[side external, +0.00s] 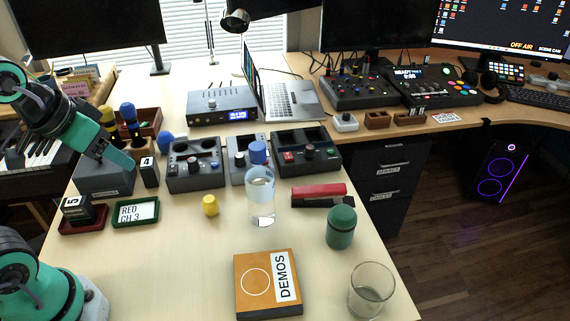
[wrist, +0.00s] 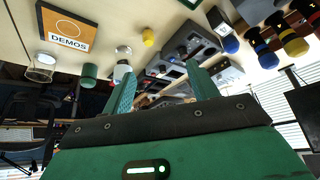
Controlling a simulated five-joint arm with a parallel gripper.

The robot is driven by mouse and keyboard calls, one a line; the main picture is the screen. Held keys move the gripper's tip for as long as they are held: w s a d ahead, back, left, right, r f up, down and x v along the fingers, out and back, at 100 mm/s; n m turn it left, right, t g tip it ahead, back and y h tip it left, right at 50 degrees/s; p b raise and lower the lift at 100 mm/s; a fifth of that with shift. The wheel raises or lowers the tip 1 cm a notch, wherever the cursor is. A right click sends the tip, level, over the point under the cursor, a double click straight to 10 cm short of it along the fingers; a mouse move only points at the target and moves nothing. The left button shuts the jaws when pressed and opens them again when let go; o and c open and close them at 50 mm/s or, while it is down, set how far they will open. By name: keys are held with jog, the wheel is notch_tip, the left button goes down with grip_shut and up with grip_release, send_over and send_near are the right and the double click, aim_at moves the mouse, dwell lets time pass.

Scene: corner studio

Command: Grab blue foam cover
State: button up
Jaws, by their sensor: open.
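Several blue pieces show. A second blue cap (side external: 258,152) is upright at a grey device, behind the tall glass. A dark microphone with a blue top (side external: 128,112) stands by a brown box. My gripper (side external: 127,163) is at the left, over a dark grey box near the block. In the wrist view its jaws (wrist: 160,85) are apart with nothing held.
A tall glass (side external: 262,203), yellow cap (side external: 210,205), green jar (side external: 341,228), red-and-black case (side external: 318,195), orange DEMOS box (side external: 268,282) and short glass (side external: 371,290) stand on the table. The front-left middle is clear.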

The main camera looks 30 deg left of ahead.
jog(key=w, duration=0.1)
jog(key=n+g, duration=0.5)
jog(key=n, duration=1.5)
send_over(163, 133)
notch_tip(163, 133, down, 11)
jog(key=shift+s+f, duration=0.1)
jog(key=shift+f, duration=0.1)
notch_tip(163, 133, down, 6)
jog(key=shift+f, duration=0.3)
